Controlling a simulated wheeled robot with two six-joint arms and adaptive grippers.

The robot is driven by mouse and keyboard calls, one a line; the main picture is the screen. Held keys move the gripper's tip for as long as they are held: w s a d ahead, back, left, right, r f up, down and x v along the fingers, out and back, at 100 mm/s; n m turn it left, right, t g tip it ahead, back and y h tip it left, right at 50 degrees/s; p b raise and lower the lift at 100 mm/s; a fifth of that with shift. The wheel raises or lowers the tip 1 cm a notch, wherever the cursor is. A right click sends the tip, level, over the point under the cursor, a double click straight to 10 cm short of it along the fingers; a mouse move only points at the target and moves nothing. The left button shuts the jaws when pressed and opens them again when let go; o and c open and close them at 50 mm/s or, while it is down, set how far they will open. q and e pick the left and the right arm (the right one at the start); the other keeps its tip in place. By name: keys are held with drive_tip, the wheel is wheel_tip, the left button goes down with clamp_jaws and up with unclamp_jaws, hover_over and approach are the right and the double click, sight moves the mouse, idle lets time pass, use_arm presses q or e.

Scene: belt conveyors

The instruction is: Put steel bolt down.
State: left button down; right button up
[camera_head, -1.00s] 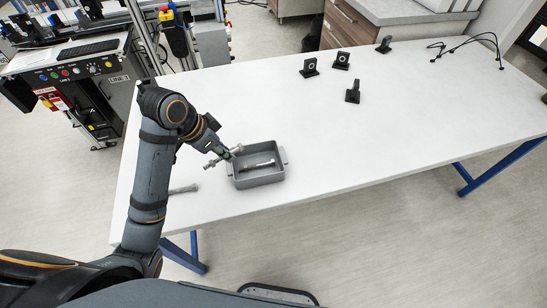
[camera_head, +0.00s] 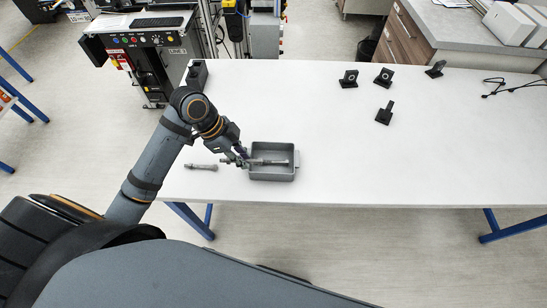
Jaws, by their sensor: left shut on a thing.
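A grey tray (camera_head: 273,177) stands near the front edge of the white table. My left gripper (camera_head: 241,157) is at the tray's left rim, shut on a steel bolt (camera_head: 255,161) that reaches over the rim. A bolt shaft shows over the inside of the tray; I cannot tell clearly where the held bolt ends and a bolt lying in the tray begins. Another steel bolt (camera_head: 202,167) lies on the table left of the tray. My right gripper is not in view.
A dark block (camera_head: 197,73) stands at the back left. The table right of the tray is clear.

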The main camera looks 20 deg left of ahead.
use_arm(q)
drive_tip(key=w+d+f+p, duration=0.2)
drive_tip(key=w+d, duration=0.1)
drive_tip(key=w, duration=0.2)
hover_over(277, 162)
drive_tip(key=a, duration=0.2)
drive_tip(key=f, duration=0.6)
drive_tip(key=shift+s+d, duration=0.25)
drive_tip(key=shift+s, duration=0.15)
drive_tip(key=shift+w+f, duration=0.15)
drive_tip(key=shift+f, duration=0.15)
drive_tip(key=p+x, duration=0.2)
drive_tip(key=x, duration=0.1)
drive_tip(key=shift+a+f, duration=0.15)
drive_tip(key=shift+a, duration=0.2)
drive_tip(key=shift+a+f, duration=0.1)
drive_tip(key=shift+f, duration=0.15)
drive_tip(key=shift+f, duration=0.45)
drive_tip(key=c, duration=1.2)
unclamp_jaws()
